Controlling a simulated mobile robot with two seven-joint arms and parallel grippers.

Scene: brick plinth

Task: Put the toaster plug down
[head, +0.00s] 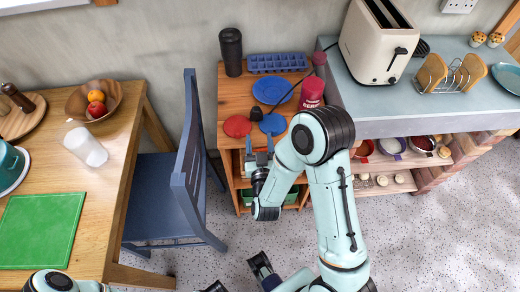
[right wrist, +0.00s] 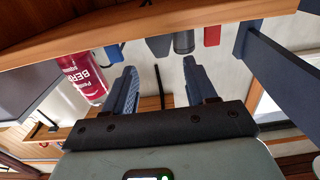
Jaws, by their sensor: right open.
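The cream toaster (head: 378,42) stands on the grey counter at the upper right of the head view. Its dark cord runs off the left side toward the small wooden shelf unit (head: 290,85). A small black object (head: 256,114), which looks like the plug, lies on the unit's top between the red and blue discs. My right gripper (head: 257,152) is at the front of the unit, nearer me than the plug and apart from it. In the right wrist view its two fingers (right wrist: 163,88) are spread with nothing gripped; a thin dark line shows beyond them. My left gripper is not clearly seen.
A red bottle (head: 312,92), black tumbler (head: 231,50), blue ice tray (head: 277,62), red disc (head: 237,126) and blue disc (head: 272,90) crowd the unit's top. A blue chair (head: 186,160) stands left of it. A toast rack (head: 455,77) is on the counter.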

